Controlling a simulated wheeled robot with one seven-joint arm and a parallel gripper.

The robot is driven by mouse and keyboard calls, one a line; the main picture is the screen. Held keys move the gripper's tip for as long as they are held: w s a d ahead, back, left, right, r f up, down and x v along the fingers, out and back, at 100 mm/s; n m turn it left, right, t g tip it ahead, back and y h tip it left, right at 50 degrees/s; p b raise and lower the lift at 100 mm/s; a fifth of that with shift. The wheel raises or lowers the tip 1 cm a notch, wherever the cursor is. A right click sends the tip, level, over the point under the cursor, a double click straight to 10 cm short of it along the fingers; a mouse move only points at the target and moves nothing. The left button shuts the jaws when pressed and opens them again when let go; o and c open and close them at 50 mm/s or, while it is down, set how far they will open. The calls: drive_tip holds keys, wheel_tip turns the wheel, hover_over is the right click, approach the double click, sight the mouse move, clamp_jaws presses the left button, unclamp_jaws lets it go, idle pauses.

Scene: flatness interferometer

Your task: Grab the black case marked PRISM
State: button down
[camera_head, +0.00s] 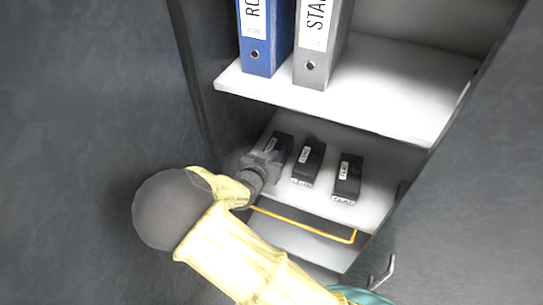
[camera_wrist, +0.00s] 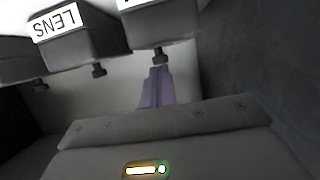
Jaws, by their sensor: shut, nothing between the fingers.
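Three black cases stand in a row on the lower white shelf: a left case (camera_head: 285,141), a middle case (camera_head: 313,154) and a right case (camera_head: 352,167). My gripper (camera_head: 268,160) is shut and empty at the front of the left case and hides part of it. In the wrist view its purple fingers (camera_wrist: 157,88) point at a case (camera_wrist: 165,30) whose label is mostly cut off. Beside that one is a case (camera_wrist: 85,42) labelled LENS, seen upside down. The right case's label appears to read FLAT. I cannot read PRISM on any label.
The upper shelf (camera_head: 370,98) holds a blue binder (camera_head: 262,40) and a grey binder (camera_head: 316,45) above the cases. The dark cabinet side wall (camera_head: 190,70) is close on the left. A yellow bar (camera_head: 305,227) runs below the shelf front.

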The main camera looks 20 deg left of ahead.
drive_tip(key=shift+r+p, duration=0.65)
drive_tip(key=shift+r, duration=0.1)
drive_tip(key=shift+f, duration=0.1)
drive_tip(key=shift+w+d+r+p, duration=0.1)
drive_tip(key=shift+r+p, duration=0.3)
drive_tip(key=shift+r, duration=0.1)
drive_tip(key=s+a+b, duration=0.1)
drive_tip(key=s+b, duration=0.1)
drive_tip(key=s, duration=1)
drive_tip(key=shift+f, duration=0.1)
